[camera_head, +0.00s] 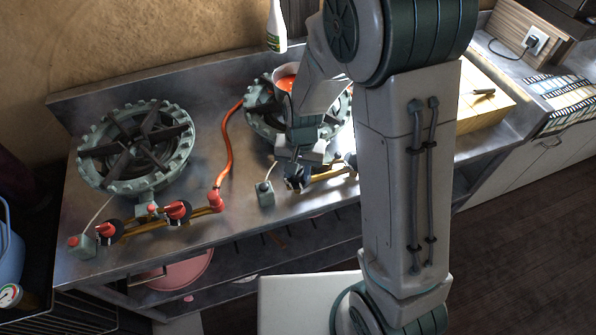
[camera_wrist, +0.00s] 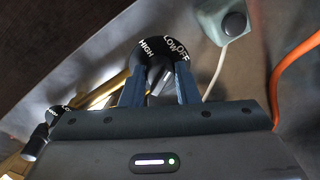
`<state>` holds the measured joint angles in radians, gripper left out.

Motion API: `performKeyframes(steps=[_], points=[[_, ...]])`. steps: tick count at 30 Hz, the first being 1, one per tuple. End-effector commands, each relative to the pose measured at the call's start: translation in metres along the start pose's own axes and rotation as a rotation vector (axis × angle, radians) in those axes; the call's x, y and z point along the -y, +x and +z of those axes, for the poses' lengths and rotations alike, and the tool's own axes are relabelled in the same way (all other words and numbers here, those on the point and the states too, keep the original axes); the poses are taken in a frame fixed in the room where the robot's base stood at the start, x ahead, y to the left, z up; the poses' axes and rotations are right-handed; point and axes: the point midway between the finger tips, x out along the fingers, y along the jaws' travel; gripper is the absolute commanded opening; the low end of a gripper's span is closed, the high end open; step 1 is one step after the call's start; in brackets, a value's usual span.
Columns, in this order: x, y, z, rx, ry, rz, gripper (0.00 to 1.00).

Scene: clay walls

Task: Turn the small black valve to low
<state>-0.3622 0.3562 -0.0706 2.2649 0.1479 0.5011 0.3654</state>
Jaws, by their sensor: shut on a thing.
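In the wrist view, a black valve (camera_wrist: 163,50) carries white HIGH, LOW and OFF lettering on its round face. My gripper (camera_wrist: 160,74) has its two blue fingers shut on the valve's handle, one on each side. HIGH is near the left finger; LOW and OFF are near the right one. A second black valve (camera_wrist: 54,114) with white marks sits to the left, outside my fingers. In the head view my gripper (camera_head: 296,180) is at the front of the right burner (camera_head: 262,122), and its fingers and wrist largely hide the valve.
A pot (camera_head: 290,82) of red food stands on the right burner, close to my arm. A small green box (camera_head: 264,193) with a cable and an orange hose (camera_head: 228,145) are nearby. The left burner (camera_head: 135,150) has red-handled valves (camera_head: 178,210) in front.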

Motion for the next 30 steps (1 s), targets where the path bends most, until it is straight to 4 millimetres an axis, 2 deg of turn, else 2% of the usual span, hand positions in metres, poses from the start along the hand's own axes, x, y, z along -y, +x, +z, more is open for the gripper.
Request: performKeyframes(steps=[9, 22, 23, 25, 30], points=[[0.0003, 0.0, -0.0004, 0.004, -0.098, -0.001, 0.05], [0.0005, -0.0005, -0.0004, 0.005, -0.109, -0.001, 0.05], [0.0005, -0.0005, -0.0004, 0.005, -0.109, -0.001, 0.31], [0.0004, -0.0005, -0.0004, 0.005, -0.108, -0.001, 0.5], [0.0003, -0.0003, -0.0003, 0.005, -0.108, -0.001, 0.5]])
